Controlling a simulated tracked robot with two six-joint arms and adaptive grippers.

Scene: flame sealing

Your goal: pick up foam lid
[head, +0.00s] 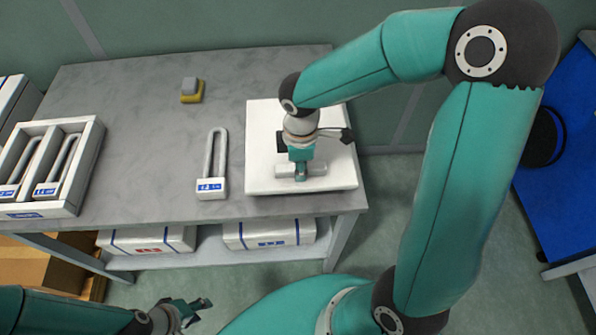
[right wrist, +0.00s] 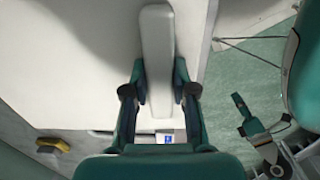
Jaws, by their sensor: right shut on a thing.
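The foam lid (head: 262,165) is a flat white square slab with a raised bar handle (head: 314,170), at the right end of the grey table in the head view. My right gripper (head: 301,176) comes down on it from above and is shut on the handle. In the right wrist view the handle (right wrist: 157,60) runs between the two fingers, with the white slab (right wrist: 85,70) beside it. I cannot tell whether the lid touches what is under it. My left gripper (head: 197,308) is low in front of the table, apart from everything, and looks open and empty.
A U-shaped shackle-like piece with a labelled white base (head: 212,188) lies left of the lid. A white tray (head: 88,160) at the left holds similar pieces. A yellow and grey block (head: 191,92) lies at the back. Labelled white boxes (head: 270,233) are on the lower shelf.

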